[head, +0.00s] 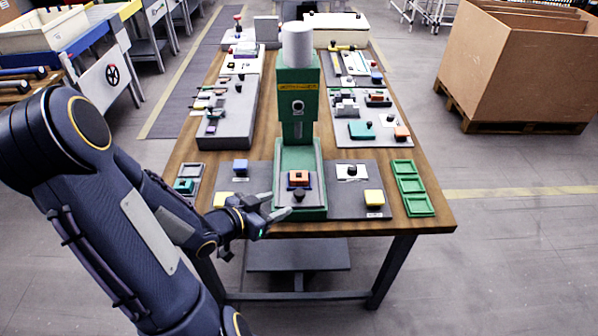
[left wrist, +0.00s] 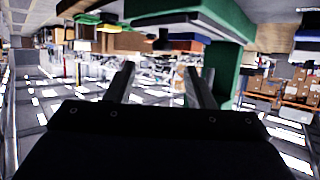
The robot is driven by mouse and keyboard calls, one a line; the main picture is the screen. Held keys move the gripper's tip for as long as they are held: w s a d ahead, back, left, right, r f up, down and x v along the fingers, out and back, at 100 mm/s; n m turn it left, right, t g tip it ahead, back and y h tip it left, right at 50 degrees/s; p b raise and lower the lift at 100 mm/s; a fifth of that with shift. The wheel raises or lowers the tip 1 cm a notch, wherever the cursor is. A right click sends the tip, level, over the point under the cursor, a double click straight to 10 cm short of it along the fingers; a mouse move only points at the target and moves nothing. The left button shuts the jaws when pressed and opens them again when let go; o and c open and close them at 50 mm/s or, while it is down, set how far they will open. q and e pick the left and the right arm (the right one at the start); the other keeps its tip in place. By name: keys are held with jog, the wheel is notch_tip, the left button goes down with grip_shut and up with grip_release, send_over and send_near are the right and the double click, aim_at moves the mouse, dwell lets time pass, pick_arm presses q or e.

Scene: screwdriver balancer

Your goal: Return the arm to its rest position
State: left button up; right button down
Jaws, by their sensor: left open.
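My left arm comes in from the left of the head view, and its gripper (head: 277,206) is at the near edge of the table, just in front and to the left of the green machine's base (head: 312,213). The jaws are open with nothing between them. In the left wrist view the two fingers (left wrist: 161,88) stand apart, with the green machine (left wrist: 228,65) close beyond them and the picture turned over. An orange block (head: 299,177) and a black knob (head: 299,195) sit on the machine's base. My right gripper does not show.
The wooden table (head: 436,215) carries grey boards with small blocks. A green three-part tray (head: 412,187) is at the right, and a grey tray (head: 187,182) is at the left beside my arm. A large cardboard box (head: 515,65) stands on a pallet.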

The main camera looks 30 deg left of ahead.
pick_arm(q)
notch_tip(320, 180, up, 5)
jog(key=s+a+n+g+y, duration=0.2)
jog(key=s+n+g+y, duration=0.1)
jog(key=y, duration=0.2)
jog(key=s+d+r+g+h, duration=0.2)
jog(key=s+d, duration=0.4)
jog(key=s+d+r+n+g+h, duration=0.1)
jog(key=s+d+r+g+h, duration=0.1)
jog(key=s+d, duration=0.3)
jog(key=shift+s+d+h, duration=0.4)
jog(key=shift+d+h, duration=0.4)
jog(key=shift+d, duration=0.05)
